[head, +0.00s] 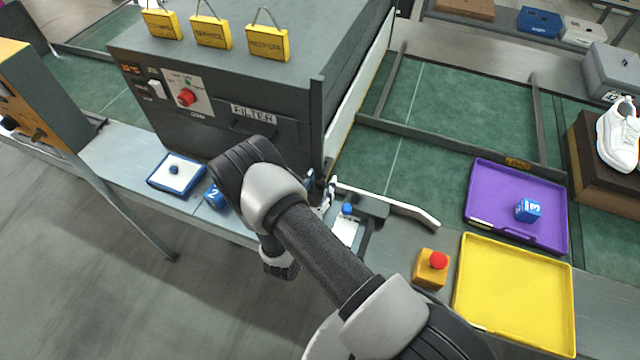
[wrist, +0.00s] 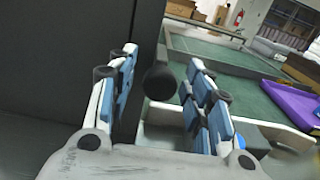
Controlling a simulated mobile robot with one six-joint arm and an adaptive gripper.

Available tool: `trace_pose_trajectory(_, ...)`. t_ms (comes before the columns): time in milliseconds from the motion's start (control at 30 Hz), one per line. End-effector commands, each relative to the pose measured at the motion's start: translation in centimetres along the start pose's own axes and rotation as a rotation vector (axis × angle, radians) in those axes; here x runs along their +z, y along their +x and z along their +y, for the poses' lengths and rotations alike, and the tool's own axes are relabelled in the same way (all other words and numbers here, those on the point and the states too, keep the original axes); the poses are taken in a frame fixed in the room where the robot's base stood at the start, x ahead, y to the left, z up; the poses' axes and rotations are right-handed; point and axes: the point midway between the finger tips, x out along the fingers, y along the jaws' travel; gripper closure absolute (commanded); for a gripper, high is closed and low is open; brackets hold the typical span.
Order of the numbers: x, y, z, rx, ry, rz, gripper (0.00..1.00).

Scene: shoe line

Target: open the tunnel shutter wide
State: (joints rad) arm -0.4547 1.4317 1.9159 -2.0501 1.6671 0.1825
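The tunnel is a big dark grey box (head: 220,75) with a FILTER label. Its right end has a pale upright face (head: 360,80); I cannot tell how far the shutter there stands open. In the wrist view a dark flat panel (wrist: 60,50) fills the left side. A black round knob (wrist: 160,82) shows between my fingers; it seems to belong to the shutter. My gripper (wrist: 163,62) is open, with blue-padded fingers on either side of the knob; contact is not clear. In the head view my gripper (head: 322,190) is beside the tunnel's near right corner, partly hidden by my arm.
A white guide rail (head: 390,203) lies right of my gripper. An orange box with a red button (head: 431,268), a yellow tray (head: 515,300) and a purple tray (head: 485,190) stand farther right. Yellow tags (head: 212,32) sit atop the tunnel. Green belt (head: 440,110) behind is clear.

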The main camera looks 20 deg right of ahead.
Motion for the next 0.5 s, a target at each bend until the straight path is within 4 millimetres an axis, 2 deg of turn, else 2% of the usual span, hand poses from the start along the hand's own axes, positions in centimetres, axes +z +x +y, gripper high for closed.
trace_pose_trajectory(67,-0.01,-0.02,0.0,0.0,0.0,0.0,0.61)
trace_pose_trajectory(500,-0.02,-0.03,-0.01,0.0,0.0,0.0,0.9)
